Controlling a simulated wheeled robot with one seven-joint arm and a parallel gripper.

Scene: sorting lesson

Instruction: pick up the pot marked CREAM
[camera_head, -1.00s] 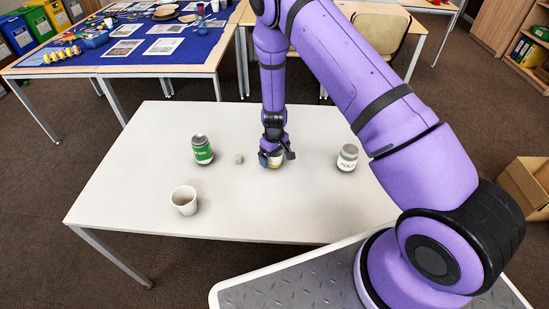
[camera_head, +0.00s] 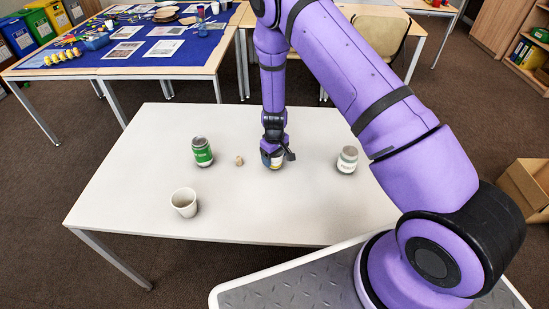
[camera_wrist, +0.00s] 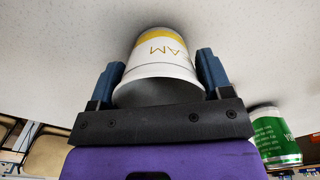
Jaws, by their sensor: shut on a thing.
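The pot marked CREAM, white with a yellow band, is between the fingers of my gripper (camera_wrist: 157,78) in the wrist view, where the letters "AM" show on the pot (camera_wrist: 165,48). One blue finger is against each side of it, so my gripper is shut on it. In the head view my gripper (camera_head: 273,156) points down over the table and hides most of the pot (camera_head: 276,163). I cannot tell whether the pot's base touches the table.
A green-labelled jar (camera_head: 202,153) stands to the left, with a small tan block (camera_head: 239,160) between. It also shows in the wrist view (camera_wrist: 274,137). A white cup (camera_head: 184,202) is front left. A white-labelled jar (camera_head: 347,161) is right. The front middle table (camera_head: 270,215) is clear.

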